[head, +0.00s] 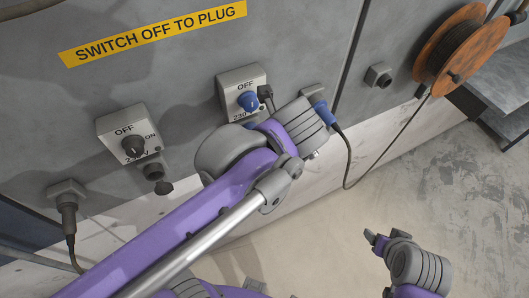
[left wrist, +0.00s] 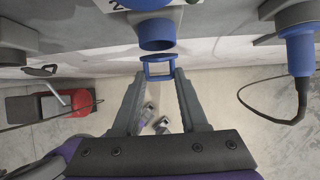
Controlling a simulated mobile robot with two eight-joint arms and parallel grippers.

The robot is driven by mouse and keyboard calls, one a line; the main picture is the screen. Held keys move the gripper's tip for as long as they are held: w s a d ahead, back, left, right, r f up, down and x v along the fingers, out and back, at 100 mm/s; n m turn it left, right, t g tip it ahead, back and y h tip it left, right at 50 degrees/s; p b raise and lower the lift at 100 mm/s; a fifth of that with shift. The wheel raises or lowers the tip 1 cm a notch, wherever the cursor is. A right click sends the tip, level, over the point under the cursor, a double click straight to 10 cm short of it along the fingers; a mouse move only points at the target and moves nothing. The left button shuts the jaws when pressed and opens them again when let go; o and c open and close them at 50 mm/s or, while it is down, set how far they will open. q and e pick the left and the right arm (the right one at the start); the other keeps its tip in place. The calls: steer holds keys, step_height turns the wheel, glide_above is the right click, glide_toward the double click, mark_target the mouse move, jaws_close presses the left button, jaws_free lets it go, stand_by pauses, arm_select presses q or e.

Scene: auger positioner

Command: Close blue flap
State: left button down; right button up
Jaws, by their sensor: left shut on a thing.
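The blue flap (left wrist: 158,57) is in the left wrist view, between the fingertips of my left gripper (left wrist: 160,75). The gripper is shut on its sides. The flap hangs just below the round blue socket (left wrist: 157,35), whose mouth is uncovered. In the head view my left wrist hides the flap, most of the socket and the left fingertips. My right gripper (head: 377,240) is low on the right in the head view, away from the wall. I cannot tell whether its fingers are open.
A switch box with a blue knob (head: 248,102) is above my left wrist. A blue plug (head: 322,114) with a hanging cable is close to its right. Another switch box (head: 132,140) is at left. A cable reel (head: 462,48) is at upper right. The floor below is mostly clear.

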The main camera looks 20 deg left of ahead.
arm_select(q)
steer(key=shift+w+a+r+g+h+b, duration=0.35)
steer(key=shift+w+a+g+h, duration=0.15)
steer(key=shift+g+h, duration=0.35)
steer(key=shift+c, duration=2.4)
jaws_free()
steer(key=shift+a, duration=0.1)
steer(key=v, duration=1.1)
steer(key=shift+a, duration=0.15)
steer(key=shift+c, duration=0.2)
